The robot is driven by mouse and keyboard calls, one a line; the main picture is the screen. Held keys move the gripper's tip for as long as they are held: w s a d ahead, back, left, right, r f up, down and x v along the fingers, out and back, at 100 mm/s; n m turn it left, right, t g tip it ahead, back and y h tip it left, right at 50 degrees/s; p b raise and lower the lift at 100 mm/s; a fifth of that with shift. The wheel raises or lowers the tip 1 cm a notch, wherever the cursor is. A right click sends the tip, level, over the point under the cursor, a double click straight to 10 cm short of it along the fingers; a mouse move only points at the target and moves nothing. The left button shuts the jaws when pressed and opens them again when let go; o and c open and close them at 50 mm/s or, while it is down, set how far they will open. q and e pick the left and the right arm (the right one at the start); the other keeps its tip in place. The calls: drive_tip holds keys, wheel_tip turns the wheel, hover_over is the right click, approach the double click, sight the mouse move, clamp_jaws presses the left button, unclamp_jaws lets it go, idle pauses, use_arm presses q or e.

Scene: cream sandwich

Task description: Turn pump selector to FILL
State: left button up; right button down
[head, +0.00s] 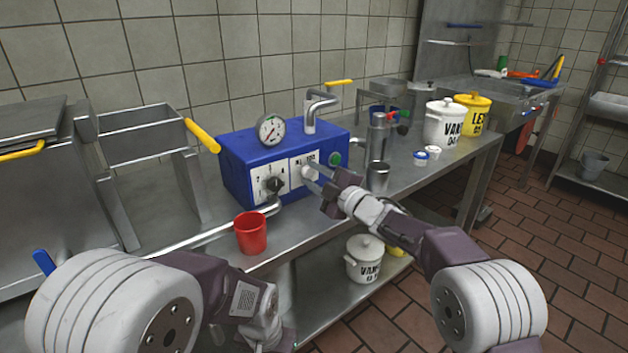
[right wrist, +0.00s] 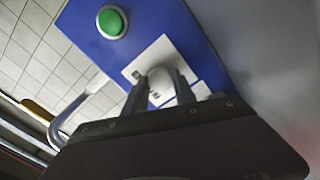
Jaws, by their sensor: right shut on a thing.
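A blue pump box (head: 235,165) stands on the steel bench. Its front has two white plates with small markings too small to read. The right plate (head: 296,179) carries a pale round knob (head: 306,172); the left plate (head: 258,180) carries a dark knob (head: 274,185). My right gripper (head: 311,178) is at the pale knob, its fingers pointing at the box front. In the right wrist view, the gripper (right wrist: 163,84) has one finger on each side of the pale knob (right wrist: 160,79) and is shut on it. My left gripper's fingers are not visible.
A green button (head: 335,159) sits right of the knob. A steel cylinder (head: 378,140) and steel cup (head: 377,177) stand close to the right gripper. A red cup (head: 250,232) stands at the bench's front edge below a curved spout. White and yellow pots (head: 444,124) stand farther right.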

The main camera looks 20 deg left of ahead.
drive_tip(key=shift+n, duration=0.7)
drive_tip(key=c, duration=1)
unclamp_jaws()
drive_tip(key=p+v, duration=0.1)
drive_tip(key=v, duration=0.7)
drive_tip(key=shift+s+d, duration=0.15)
drive_tip(key=shift+d, duration=0.05)
drive_tip(key=shift+s+d, duration=0.2)
